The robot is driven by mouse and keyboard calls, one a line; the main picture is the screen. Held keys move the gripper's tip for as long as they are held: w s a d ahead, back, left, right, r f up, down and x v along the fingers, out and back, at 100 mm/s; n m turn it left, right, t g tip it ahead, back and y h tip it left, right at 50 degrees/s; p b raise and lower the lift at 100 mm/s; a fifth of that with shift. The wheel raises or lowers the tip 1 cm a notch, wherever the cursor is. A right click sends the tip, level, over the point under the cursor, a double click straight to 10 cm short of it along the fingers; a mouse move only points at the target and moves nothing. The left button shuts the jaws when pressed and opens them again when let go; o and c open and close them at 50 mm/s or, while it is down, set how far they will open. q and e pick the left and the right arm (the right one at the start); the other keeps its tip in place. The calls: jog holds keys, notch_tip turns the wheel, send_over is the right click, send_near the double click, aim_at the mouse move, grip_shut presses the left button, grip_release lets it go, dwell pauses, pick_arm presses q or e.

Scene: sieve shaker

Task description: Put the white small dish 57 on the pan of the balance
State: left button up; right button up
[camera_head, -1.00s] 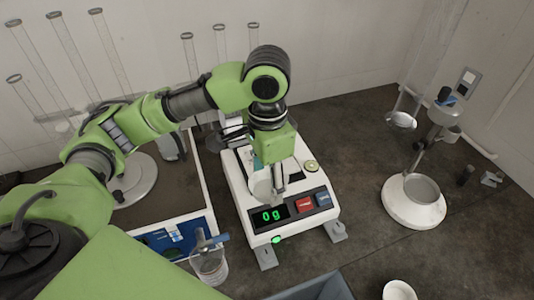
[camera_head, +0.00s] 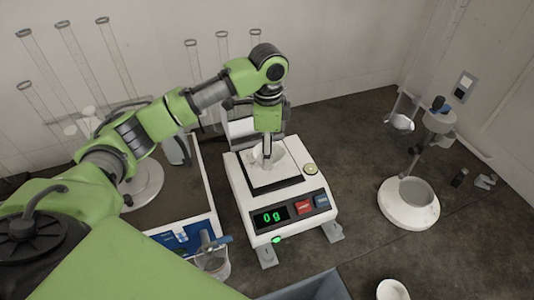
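A white small dish (camera_head: 258,159) is at the fingertips of my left gripper (camera_head: 267,154), which appears shut on its rim. The gripper points down over the balance (camera_head: 288,222), and the dish is above the dark-edged square pan (camera_head: 287,182). I cannot tell the gap between dish and pan; the balance display (camera_head: 269,217) reads 0 g. The number on the dish is not readable. My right gripper is not in view.
Another white dish (camera_head: 392,291) is at the bottom right edge. A white round-based stand (camera_head: 408,204) is to the right. A beaker (camera_head: 215,264) stands near a blue-panelled device (camera_head: 182,239) at left. Glass tubes (camera_head: 37,55) lean at the back.

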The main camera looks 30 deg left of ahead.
pick_arm(q)
jog(key=f, duration=0.1)
jog(key=w+a+f, duration=0.1)
jog(key=w+f, duration=0.1)
jog(key=shift+w+a+f+p, duration=0.15)
jog(key=shift+w+a+p, duration=0.05)
jog(key=shift+a+p, duration=0.1)
notch_tip(320, 180, down, 3)
jog(key=shift+p, duration=0.9)
jog(key=shift+f, duration=0.2)
jog(key=o, duration=1)
jog(key=shift+f, duration=0.15)
jog(key=shift+o, duration=0.2)
